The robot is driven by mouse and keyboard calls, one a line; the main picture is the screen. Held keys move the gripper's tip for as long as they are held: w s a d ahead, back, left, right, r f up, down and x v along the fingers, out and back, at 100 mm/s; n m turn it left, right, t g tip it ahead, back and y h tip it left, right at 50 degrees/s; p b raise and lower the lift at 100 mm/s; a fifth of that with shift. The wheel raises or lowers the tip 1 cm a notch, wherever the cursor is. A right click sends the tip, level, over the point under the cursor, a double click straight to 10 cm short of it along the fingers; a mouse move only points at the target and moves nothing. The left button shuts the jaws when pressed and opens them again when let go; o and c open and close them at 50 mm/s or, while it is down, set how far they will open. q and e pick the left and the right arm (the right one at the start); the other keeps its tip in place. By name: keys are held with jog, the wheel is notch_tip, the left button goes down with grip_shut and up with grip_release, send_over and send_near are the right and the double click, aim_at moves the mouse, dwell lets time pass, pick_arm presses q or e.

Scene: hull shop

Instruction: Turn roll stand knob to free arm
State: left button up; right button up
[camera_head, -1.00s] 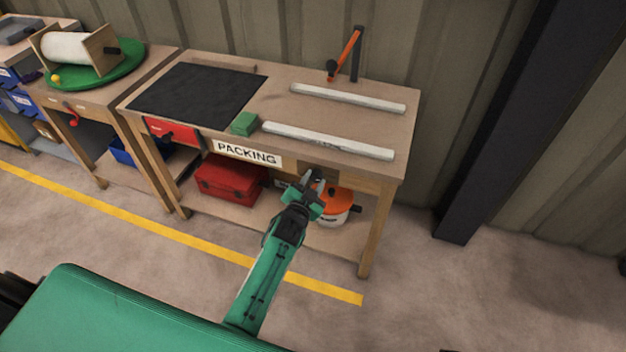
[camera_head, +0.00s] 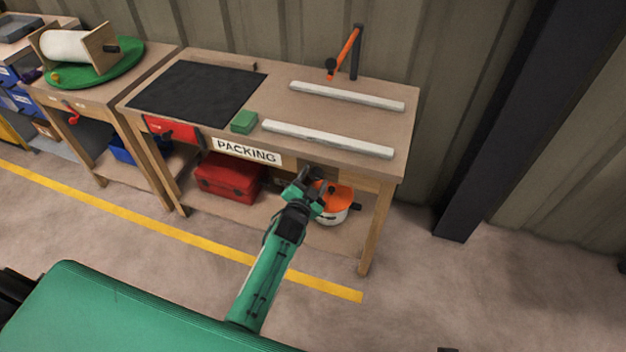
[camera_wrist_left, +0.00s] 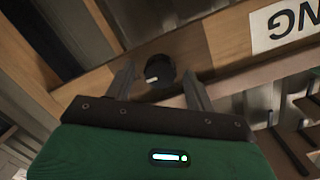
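A round black knob (camera_wrist_left: 160,70) with a pale mark sits on the wooden front of the packing bench. In the left wrist view it shows between my two spread fingertips; I cannot tell whether they touch it. My left gripper (camera_head: 308,180) is open at the bench's front edge, right of the PACKING sign, and partly covers the knob (camera_head: 318,173) in the head view. An orange arm (camera_head: 345,52) leans on a dark post (camera_head: 356,52) at the bench's back. I cannot tell which part is the roll stand. My right gripper is not in view.
Two pale bars (camera_head: 345,96) and a green block (camera_head: 244,122) lie on the packing bench (camera_head: 275,90). A red toolbox (camera_head: 228,178) and an orange-and-white pot (camera_head: 335,207) stand on the shelf below.

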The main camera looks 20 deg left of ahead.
pick_arm(q)
jog(key=s+r+p, duration=0.1)
jog(key=s, duration=1.2)
jog(key=shift+s+a, duration=0.25)
jog(key=shift+s, duration=0.15)
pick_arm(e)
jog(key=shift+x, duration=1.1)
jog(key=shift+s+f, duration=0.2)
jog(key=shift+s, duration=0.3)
